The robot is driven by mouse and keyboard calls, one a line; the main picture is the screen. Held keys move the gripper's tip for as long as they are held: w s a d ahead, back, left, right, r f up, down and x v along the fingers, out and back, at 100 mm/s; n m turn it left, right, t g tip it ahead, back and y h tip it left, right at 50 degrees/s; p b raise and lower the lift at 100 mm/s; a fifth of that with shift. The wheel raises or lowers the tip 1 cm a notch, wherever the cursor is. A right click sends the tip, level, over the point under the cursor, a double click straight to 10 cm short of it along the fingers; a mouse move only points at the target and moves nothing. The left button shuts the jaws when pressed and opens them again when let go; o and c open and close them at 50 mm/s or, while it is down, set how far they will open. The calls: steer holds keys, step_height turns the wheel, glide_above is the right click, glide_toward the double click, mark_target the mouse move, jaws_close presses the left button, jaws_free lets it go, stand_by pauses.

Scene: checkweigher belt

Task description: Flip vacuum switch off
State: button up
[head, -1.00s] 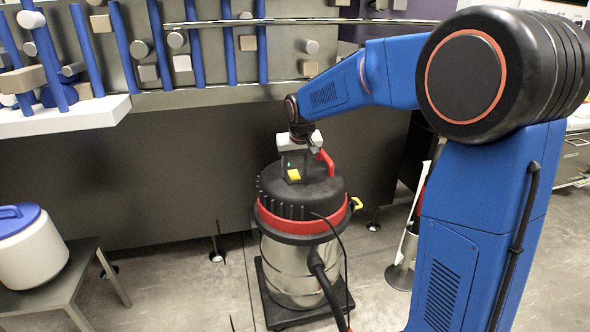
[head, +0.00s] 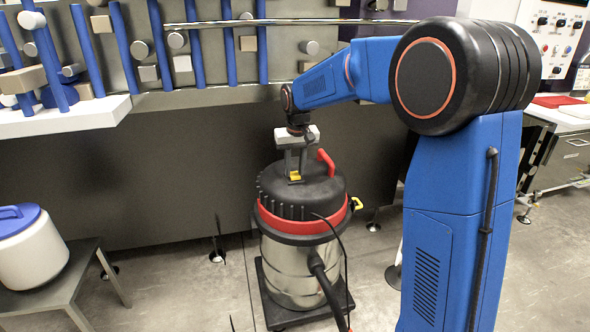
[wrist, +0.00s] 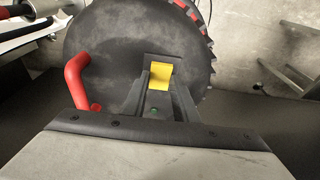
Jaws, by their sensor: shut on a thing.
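The vacuum (head: 300,230) stands upright on a wheeled base, with a steel drum, a red band and a black lid. The yellow switch (head: 294,176) sits on top of the lid. In the wrist view the yellow switch (wrist: 160,75) shows between the fingertips. My gripper (head: 294,172) points down from above the lid, its fingers shut on the switch. It also shows in the wrist view (wrist: 160,85). A small green light (wrist: 154,111) shows near the switch. The switch's exact tilt is partly hidden by the fingers.
A red handle (head: 326,161) rises from the lid close to my gripper. A black hose (head: 325,285) hangs at the front. A grey panel stands behind the vacuum. A low table (head: 50,285) with a white, blue-lidded container (head: 30,250) is at left.

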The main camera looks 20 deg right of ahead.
mark_target(296, 177)
steer(key=shift+w+g, duration=0.15)
steer(key=shift+g, duration=0.25)
steer(key=o, duration=1.1)
steer(key=shift+c, duration=0.2)
step_height(296, 177, up, 17)
steer(key=s, duration=0.2)
steer(key=shift+s+r, duration=0.15)
